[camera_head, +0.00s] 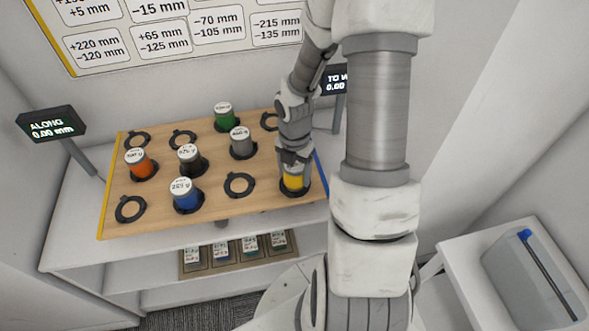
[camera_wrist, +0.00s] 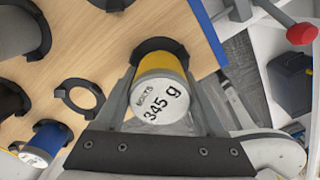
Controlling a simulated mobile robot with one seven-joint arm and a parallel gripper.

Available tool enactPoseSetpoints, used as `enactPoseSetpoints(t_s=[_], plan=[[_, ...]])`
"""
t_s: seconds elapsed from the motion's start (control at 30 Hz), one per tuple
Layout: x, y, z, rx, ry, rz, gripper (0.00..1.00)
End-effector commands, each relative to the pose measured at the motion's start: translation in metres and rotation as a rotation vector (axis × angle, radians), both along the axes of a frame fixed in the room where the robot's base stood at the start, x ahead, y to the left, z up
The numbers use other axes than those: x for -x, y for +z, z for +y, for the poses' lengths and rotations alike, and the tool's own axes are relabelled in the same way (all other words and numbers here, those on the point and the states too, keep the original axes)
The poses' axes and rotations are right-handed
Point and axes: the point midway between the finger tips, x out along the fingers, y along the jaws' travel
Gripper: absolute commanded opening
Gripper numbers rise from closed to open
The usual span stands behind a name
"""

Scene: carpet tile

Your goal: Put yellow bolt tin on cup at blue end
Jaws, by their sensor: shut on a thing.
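The yellow bolt tin (camera_head: 292,181) stands at the front right corner of the wooden board (camera_head: 225,219), by the board's blue edge (camera_head: 320,172). In the wrist view the yellow tin (camera_wrist: 160,75) shows a white lid marked "BOLTS 345 g", with a black cup ring (camera_wrist: 150,48) behind its far end. My gripper (camera_head: 293,168) is shut on the tin from above; in the wrist view its fingers (camera_wrist: 165,100) lie on both sides of it. The cup ring (camera_head: 292,190) shows around the tin's foot. Whether the tin is fully seated cannot be told.
Blue (camera_head: 186,196), black (camera_head: 189,159), orange (camera_head: 140,163), grey (camera_head: 241,143) and green (camera_head: 223,117) tins stand on the board. An empty cup (camera_head: 239,184) is left of my gripper. A lower shelf holds a tray (camera_head: 238,255).

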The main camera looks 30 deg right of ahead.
Motion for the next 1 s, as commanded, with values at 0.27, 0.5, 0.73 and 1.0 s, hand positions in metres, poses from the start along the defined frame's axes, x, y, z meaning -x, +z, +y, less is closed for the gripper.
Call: enactPoseSetpoints(t_s=[0.27,0.5,0.73,1.0], plan=[[0.000,-0.002,0.000,0.000,0.000,-0.001,0.00],[0.000,-0.003,0.000,0.000,0.000,-0.001,0.00],[0.000,-0.008,0.000,0.001,0.001,-0.001,0.00],[0.000,-0.013,0.000,0.001,0.001,-0.001,0.00]])
